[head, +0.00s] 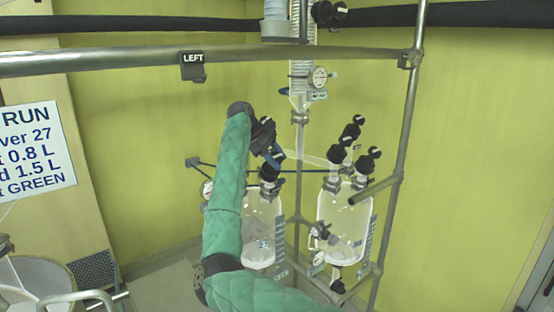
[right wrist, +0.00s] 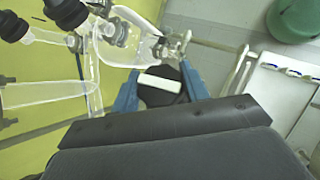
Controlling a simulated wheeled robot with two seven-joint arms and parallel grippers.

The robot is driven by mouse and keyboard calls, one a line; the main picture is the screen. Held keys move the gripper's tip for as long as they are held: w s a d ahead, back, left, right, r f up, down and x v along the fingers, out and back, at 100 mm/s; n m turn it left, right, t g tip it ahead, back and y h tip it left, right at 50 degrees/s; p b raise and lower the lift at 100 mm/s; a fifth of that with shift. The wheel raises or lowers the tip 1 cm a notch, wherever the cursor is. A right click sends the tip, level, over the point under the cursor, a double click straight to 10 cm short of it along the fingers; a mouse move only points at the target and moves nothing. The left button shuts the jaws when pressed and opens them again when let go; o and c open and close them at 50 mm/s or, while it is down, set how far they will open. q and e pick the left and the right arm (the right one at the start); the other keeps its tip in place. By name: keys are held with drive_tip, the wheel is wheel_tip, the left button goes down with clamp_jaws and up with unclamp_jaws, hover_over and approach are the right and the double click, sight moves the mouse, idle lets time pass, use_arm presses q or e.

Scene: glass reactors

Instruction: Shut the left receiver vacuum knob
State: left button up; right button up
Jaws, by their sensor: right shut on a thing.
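The left receiver (head: 262,228) is a clear glass vessel, partly hidden behind my green-sleeved right arm. It stands under the LEFT sign (head: 193,58) on the rail. Black knobs and caps (head: 268,172) sit on its top. My right gripper (head: 274,156) is at these tops, pointing down. In the right wrist view its blue fingers (right wrist: 160,92) are on both sides of a black knob with a white bar (right wrist: 162,83), and it is shut on it. The turn position of the knob is hard to tell. My left gripper is not in view.
The right receiver (head: 345,225) stands close by with several black knobs above it. A steel post (head: 405,130) and top rail (head: 110,58) frame the rig. A gauge (head: 319,76) hangs on the column. A white sign (head: 35,150) is at the left.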

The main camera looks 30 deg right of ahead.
sight(273, 153)
drive_tip(key=shift+m+y, duration=0.3)
drive_tip(key=shift+y, duration=0.1)
idle(0.3)
drive_tip(key=o, duration=1)
drive_tip(key=shift+r, duration=0.1)
drive_tip(key=shift+w+a+r+b, duration=0.35)
drive_tip(key=shift+a+r+b, duration=0.1)
drive_tip(key=shift+b, duration=0.1)
drive_tip(key=b+v, duration=0.2)
drive_tip(key=v, duration=0.2)
drive_tip(key=shift+v, duration=1.1)
